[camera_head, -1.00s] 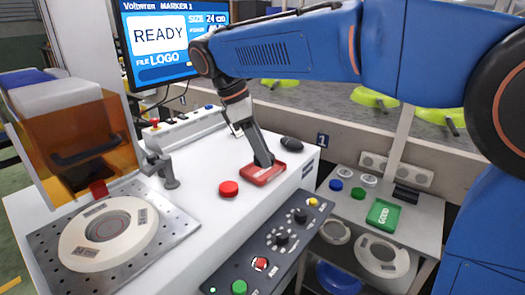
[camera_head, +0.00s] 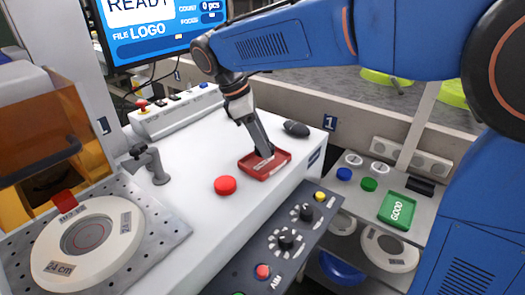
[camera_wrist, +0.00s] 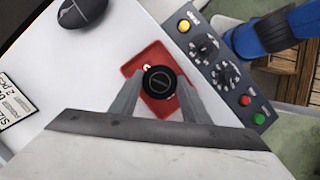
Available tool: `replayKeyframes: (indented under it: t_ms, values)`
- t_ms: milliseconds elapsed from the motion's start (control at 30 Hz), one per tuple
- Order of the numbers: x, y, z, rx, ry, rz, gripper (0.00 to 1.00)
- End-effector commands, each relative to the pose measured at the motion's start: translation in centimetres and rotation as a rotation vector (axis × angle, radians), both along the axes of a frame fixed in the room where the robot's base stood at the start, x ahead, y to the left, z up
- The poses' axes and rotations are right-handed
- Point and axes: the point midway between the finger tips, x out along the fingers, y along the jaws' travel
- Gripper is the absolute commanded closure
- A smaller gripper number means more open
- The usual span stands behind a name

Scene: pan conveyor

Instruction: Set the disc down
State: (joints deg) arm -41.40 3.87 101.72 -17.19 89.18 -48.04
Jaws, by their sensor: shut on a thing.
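My gripper (camera_wrist: 158,88) is shut on a dark round disc (camera_wrist: 158,79), which shows between its two fingertips in the wrist view. The gripper is over the red tray (camera_wrist: 134,66), with its tips down at the tray in the head view. In the head view the red tray (camera_head: 281,159) lies on the white bench top, and the fingers (camera_head: 264,150) hide the disc. I cannot tell whether the disc touches the tray floor.
A red round piece (camera_head: 225,185) sits left of the tray. A black mouse (camera_head: 296,128) lies behind it. A control panel (camera_head: 262,255) runs along the bench front. A green tray (camera_head: 397,211) and blue, green and white discs sit on the right table.

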Motion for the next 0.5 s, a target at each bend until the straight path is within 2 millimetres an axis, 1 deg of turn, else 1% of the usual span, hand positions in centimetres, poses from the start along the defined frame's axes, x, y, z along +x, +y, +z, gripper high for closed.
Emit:
replayKeyframes:
  t_ms: [233, 300, 500]
  values:
    - [0.0, 0.0, -2.9, -0.001, 0.001, 0.001, 0.86]
    - [0.0, 0.0, -3.3, 0.000, 0.000, 0.000, 0.86]
    - [0.0, 0.0, -3.3, 0.000, 0.000, 0.000, 0.86]
